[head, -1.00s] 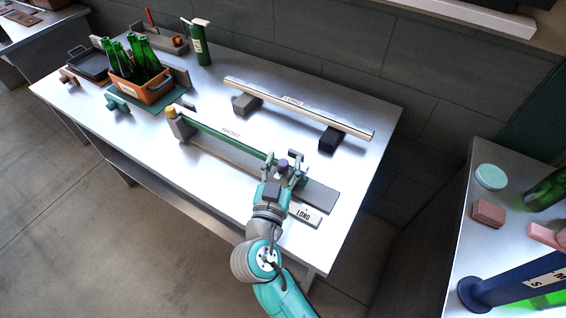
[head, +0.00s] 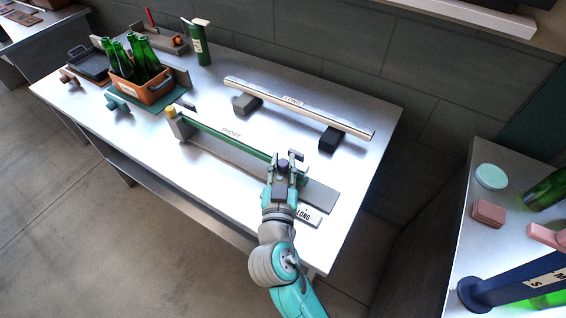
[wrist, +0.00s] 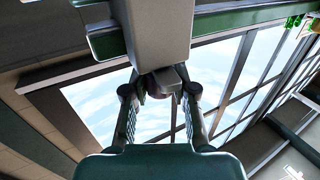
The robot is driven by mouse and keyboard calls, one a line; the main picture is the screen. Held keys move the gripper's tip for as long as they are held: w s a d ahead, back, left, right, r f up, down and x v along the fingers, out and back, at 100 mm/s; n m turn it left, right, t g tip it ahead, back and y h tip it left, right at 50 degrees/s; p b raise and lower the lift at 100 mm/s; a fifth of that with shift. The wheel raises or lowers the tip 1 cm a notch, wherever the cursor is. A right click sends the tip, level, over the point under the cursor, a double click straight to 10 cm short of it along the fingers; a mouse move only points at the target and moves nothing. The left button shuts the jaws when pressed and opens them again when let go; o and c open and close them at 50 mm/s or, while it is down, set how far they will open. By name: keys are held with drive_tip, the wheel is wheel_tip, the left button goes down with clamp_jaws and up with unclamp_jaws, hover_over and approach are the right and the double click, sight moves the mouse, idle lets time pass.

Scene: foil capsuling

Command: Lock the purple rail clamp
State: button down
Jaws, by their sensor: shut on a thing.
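The purple rail clamp (head: 283,162) shows only as a small dark purple knob near the right end of the green rail (head: 225,140), which is labelled SHORT. My gripper (head: 287,172) is at this knob and hides most of the clamp. In the wrist view my gripper's fingers (wrist: 160,95) are shut on a small dark grey part (wrist: 165,76) below a larger grey block (wrist: 160,35). I cannot make out purple there, nor the clamp's lock position.
A yellow knob (head: 171,112) marks the rail's left end. A long silver rail (head: 300,108) labelled LONG rests on dark blocks behind. An orange crate (head: 157,94) of green bottles stands at left. A LONG sign (head: 308,217) lies right of my wrist.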

drive_tip(key=shift+d+n+g+y, duration=0.1)
drive_tip(key=shift+n+g+y, duration=0.2)
drive_tip(key=shift+n+y, duration=1.55)
drive_tip(key=shift+n+g+y, duration=0.3)
drive_tip(key=shift+n+y, duration=0.75)
drive_tip(key=shift+y, duration=1.6)
drive_tip(key=shift+w+n+g+y, duration=0.1)
drive_tip(key=shift+n+g+y, duration=1.4)
drive_tip(key=shift+y, duration=0.4)
drive_tip(key=shift+n+g+y, duration=1.4)
drive_tip(key=shift+n+y, duration=0.2)
drive_tip(key=shift+y, duration=0.3)
drive_tip(key=n+g+y, duration=0.1)
drive_tip(key=n+g, duration=0.1)
drive_tip(key=g, duration=0.1)
drive_tip(key=n+g+y, duration=0.2)
drive_tip(key=n+g, duration=0.1)
drive_tip(key=g, duration=0.1)
drive_tip(key=shift+n+g, duration=0.3)
drive_tip(key=n+g, duration=0.2)
drive_tip(key=g, duration=0.1)
drive_tip(key=n+g, duration=0.1)
drive_tip(key=g, duration=0.2)
drive_tip(key=shift+n, duration=0.4)
drive_tip(key=shift+f+n+g, duration=0.1)
drive_tip(key=shift+n+g, duration=0.7)
drive_tip(key=shift+g, duration=0.6)
drive_tip(key=shift+s+g, duration=0.2)
drive_tip(key=shift+g, duration=0.1)
